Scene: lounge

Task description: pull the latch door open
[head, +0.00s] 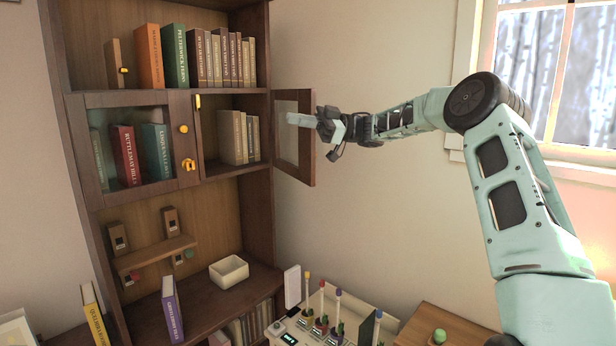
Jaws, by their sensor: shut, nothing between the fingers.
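The bookcase has a middle cabinet with two glass doors. The right glass door (308,165) stands swung open to the right, showing the compartment behind it. The left glass door (88,187) is closed, with a round yellow knob (183,129) and a yellow latch piece (189,165) on its right frame. A small yellow piece (197,102) shows at the left of the open compartment. My gripper (302,120) is shut and empty at the open door's right edge. Its pale end overlaps the glass; I cannot tell whether it touches the door.
Books (232,137) stand in the open compartment. A window (540,70) is at the right. The wall space between door and window is clear apart from my arm.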

